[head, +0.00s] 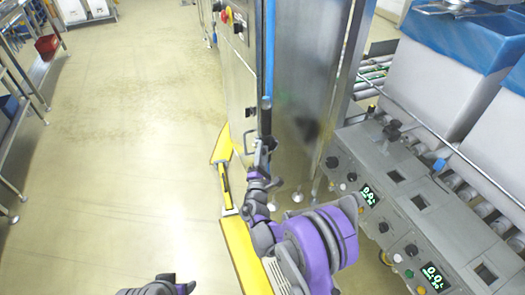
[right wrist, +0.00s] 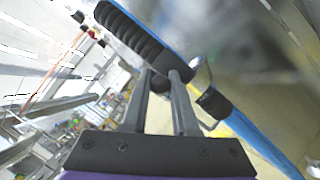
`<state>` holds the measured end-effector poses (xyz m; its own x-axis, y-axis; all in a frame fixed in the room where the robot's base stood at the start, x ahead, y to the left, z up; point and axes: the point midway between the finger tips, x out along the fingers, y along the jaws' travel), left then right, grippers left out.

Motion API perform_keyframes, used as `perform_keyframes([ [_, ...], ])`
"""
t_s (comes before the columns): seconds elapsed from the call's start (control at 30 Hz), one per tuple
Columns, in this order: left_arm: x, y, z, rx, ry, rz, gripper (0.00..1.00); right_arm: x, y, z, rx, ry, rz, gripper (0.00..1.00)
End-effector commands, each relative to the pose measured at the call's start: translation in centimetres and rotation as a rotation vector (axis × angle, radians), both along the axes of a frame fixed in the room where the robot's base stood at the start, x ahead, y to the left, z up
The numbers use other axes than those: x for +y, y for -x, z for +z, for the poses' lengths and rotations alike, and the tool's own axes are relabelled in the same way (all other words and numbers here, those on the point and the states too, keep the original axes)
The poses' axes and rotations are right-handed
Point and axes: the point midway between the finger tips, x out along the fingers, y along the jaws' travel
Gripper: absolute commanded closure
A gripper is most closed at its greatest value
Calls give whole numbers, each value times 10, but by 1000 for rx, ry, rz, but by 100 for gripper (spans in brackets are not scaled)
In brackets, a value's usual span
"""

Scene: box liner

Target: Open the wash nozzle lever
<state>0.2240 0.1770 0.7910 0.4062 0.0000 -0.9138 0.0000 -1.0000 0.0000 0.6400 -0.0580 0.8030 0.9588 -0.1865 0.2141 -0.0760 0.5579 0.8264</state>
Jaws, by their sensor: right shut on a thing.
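The wash nozzle is a blue hose (head: 270,52) with a dark grip (head: 266,118), hanging upright along the steel cabinet's edge in the head view. In the right wrist view the black ribbed grip (right wrist: 140,38) and blue hose (right wrist: 255,135) run diagonally across the picture. My right gripper (head: 265,145) is at the lower end of the dark grip. In the right wrist view its fingers (right wrist: 164,78) are shut on a small dark part, seemingly the lever (right wrist: 160,84), mostly hidden between them. My left gripper (head: 178,284) is low at the bottom edge, away from the nozzle; its opening is unclear.
A steel cabinet (head: 305,90) stands directly behind the nozzle. A conveyor with control panels (head: 395,205) and blue-lined boxes (head: 455,75) is at the right. Yellow floor-level edging (head: 243,255) runs near my arm. Open floor (head: 130,130) lies left, with racks at the far left.

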Motion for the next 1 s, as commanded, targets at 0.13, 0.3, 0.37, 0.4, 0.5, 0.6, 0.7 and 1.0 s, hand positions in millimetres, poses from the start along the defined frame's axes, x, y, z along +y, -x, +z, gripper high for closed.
perform_keyframes([
  [0.13, 0, 0, 2, -1, 0, 0, 43, 0, 0, 2, 21, 6, 1, 100],
  [0.3, 0, 0, 6, -2, 0, 0, 43, 1, 0, 8, 90, 28, 2, 100],
  [0.37, 0, 0, 8, -3, 0, 0, 43, 1, -1, 10, 126, 40, 2, 100],
  [0.4, 0, 0, 10, -3, 0, 0, 43, 1, -1, 12, 152, 46, 3, 100],
  [0.5, 0, 0, 13, -4, 0, 0, 43, 1, -3, 16, 224, 70, 3, 100],
  [0.6, 0, 0, 15, -5, 0, 0, 43, 2, -4, 20, 297, 92, 3, 100],
  [0.7, 0, 0, 16, -5, 0, 0, 43, 3, -6, 23, 366, 115, 3, 100],
  [1.0, 0, 0, 16, -5, 0, 0, 43, 4, -11, 30, 525, 168, 3, 100],
])
